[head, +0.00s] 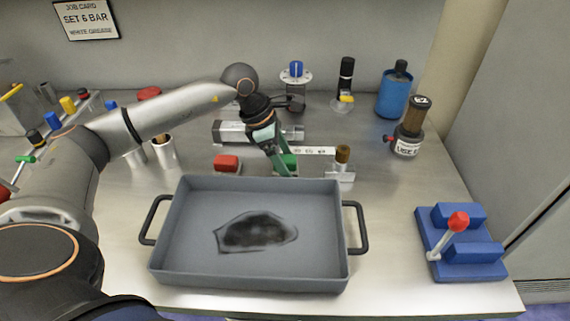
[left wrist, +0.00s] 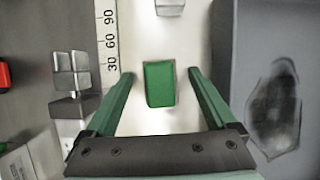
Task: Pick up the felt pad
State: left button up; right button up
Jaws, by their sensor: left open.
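A small green block (head: 288,161), which looks like the felt pad though I cannot be sure of its material, lies on the table behind the grey tray. In the left wrist view the green block (left wrist: 160,84) sits between the two fingers, with a gap on each side. My left gripper (head: 281,170) is open and empty, reaching down over it; its fingers partly hide the block in the head view. The left gripper (left wrist: 160,78) also shows from the wrist, fingers apart. My right gripper is not in view.
The grey tray (head: 168,235) in front holds a dark irregular patch (head: 255,232). A red block (head: 227,162) lies left of the green one. A ruler strip (left wrist: 108,50) runs close behind. A blue fixture with a red-knobbed lever (head: 458,222) stands right.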

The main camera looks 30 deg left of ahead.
pick_arm(q)
jog(key=shift+c, duration=0.2)
grip_shut()
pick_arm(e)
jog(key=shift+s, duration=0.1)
pick_arm(q)
jog(key=shift+r, duration=0.15)
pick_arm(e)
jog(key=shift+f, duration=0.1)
pick_arm(q)
jog(key=shift+r, duration=0.6)
jog(key=s+a+r+b, duration=0.1)
jog(key=s+a+r, duration=0.1)
jog(key=s+r, duration=0.3)
jog(key=s+a+r+b, duration=0.2)
jog(key=s+a+r, duration=0.1)
jog(key=s+r, duration=0.3)
jog(key=shift+s+a+r, duration=0.25)
jog(key=shift+s+r, duration=0.05)
jog(key=shift+s, duration=0.65)
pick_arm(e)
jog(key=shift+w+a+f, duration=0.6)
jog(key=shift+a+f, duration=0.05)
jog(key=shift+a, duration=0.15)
